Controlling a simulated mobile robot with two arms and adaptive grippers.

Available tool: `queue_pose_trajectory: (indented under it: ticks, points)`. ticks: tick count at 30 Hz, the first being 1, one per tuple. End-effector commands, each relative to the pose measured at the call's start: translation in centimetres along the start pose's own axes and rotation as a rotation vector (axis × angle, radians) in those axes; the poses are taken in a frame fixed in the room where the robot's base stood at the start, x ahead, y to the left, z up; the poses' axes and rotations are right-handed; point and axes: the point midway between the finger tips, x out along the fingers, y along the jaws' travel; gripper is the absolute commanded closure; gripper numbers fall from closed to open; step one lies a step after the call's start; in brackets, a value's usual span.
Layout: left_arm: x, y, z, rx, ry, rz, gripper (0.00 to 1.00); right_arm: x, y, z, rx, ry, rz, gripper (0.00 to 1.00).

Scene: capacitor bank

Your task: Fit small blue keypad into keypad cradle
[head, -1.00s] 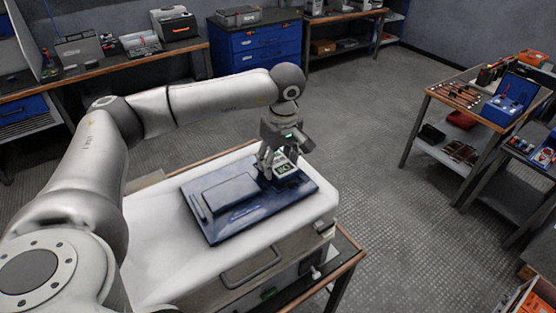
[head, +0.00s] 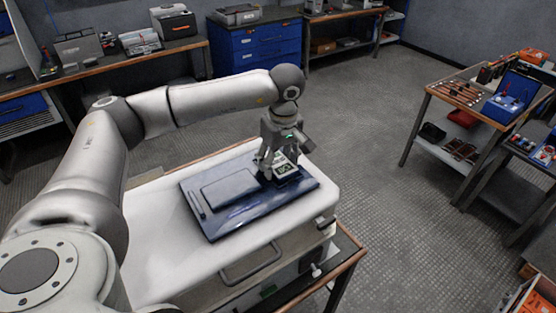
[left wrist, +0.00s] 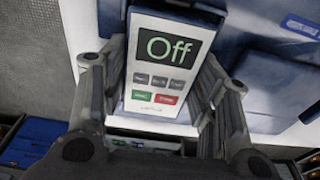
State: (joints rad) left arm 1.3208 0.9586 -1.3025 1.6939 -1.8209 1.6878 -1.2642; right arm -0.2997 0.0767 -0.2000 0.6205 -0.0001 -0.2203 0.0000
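The small keypad (left wrist: 160,68) has a pale face, a screen reading "Off" and several grey, green and red buttons. It sits between the two fingers of my left gripper (left wrist: 163,72), which look closed on its sides. In the head view, my left gripper (head: 275,163) points down over the right end of a dark blue panel (head: 232,222), with the keypad (head: 284,169) at its fingertips. A dark patch shows on the panel just beside and below the keypad; I cannot tell whether this is the cradle or whether the keypad touches it. My right gripper is not seen.
The panel lies on a white rounded top (head: 160,258) of a cabinet. Its raised rectangular part (head: 230,187) is left of the gripper. A cart with tools and a blue box (head: 503,108) stands at the right. Open floor (head: 385,215) lies between.

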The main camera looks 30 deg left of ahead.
Motion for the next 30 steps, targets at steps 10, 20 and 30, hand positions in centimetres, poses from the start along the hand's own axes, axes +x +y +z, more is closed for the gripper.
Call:
queue_pose_trajectory:
  ticks: [10,20,30]
  points:
    - [-0.1,0.0,0.0,0.000,0.000,0.001,0.20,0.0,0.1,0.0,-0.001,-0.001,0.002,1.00]
    - [-1.4,0.1,0.0,0.000,0.000,0.003,0.20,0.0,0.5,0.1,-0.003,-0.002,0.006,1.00]
    - [-8.4,0.1,0.0,0.000,0.000,0.004,0.20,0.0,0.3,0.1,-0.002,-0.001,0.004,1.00]
